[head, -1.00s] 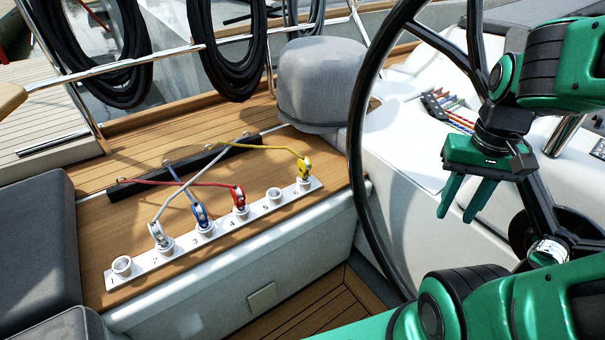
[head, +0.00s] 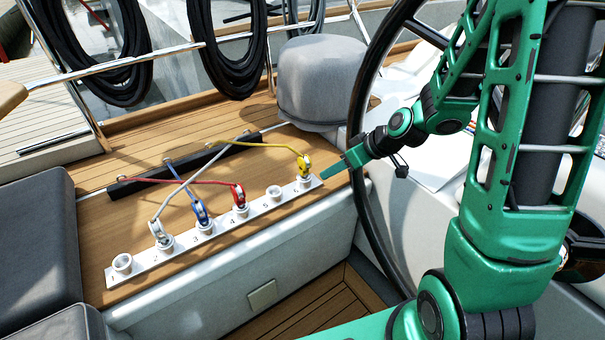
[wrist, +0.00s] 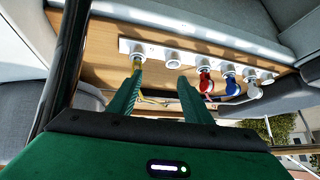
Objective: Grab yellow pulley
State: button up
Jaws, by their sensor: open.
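The yellow pulley (head: 304,163) sits upright at socket 6, the right end of the white numbered strip (head: 217,233), with a yellow rope leading back to the left. My gripper (head: 331,170) is just right of it in the head view, roughly level, apart from it as far as I can tell. In the wrist view my gripper (wrist: 159,80) is open, its two fingers spread with nothing between them. The yellow pulley (wrist: 138,65) shows there by the left fingertip, partly hidden by that finger.
A red pulley (head: 238,196), a blue pulley (head: 201,213) and a white pulley (head: 159,233) sit in other sockets. Socket 5 (head: 274,194) and socket 1 (head: 122,264) are empty. The steering wheel (head: 356,110) stands close to my arm. A grey cover (head: 318,80) stands behind.

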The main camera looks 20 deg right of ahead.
aim_at(307, 162)
jog(key=w+a+f+t, duration=0.1)
jog(key=w+f+t, duration=0.1)
jog(key=w, duration=0.2)
jog(key=w+a+f+t, duration=0.1)
jog(key=w+f+t, duration=0.1)
jog(key=w+f, duration=0.1)
jog(key=w+f+m+t, duration=0.1)
jog(key=w+f+t, duration=0.1)
jog(key=w, duration=0.2)
jog(key=shift+w+a+f, duration=0.3)
jog(key=shift+a, duration=0.1)
jog(key=shift+w+d+f+m, duration=0.25)
jog(key=shift+f+m, duration=0.05)
jog(key=shift+f, duration=0.1)
jog(key=x, duration=0.5)
jog(key=shift+d+r, duration=0.1)
jog(key=shift+d+x, duration=0.15)
jog(key=shift+x, duration=1.3)
jog(key=shift+d+x, duration=0.1)
jog(key=shift+x, duration=1.3)
jog(key=shift+w+r, duration=0.1)
jog(key=shift+w, duration=0.05)
grip_shut()
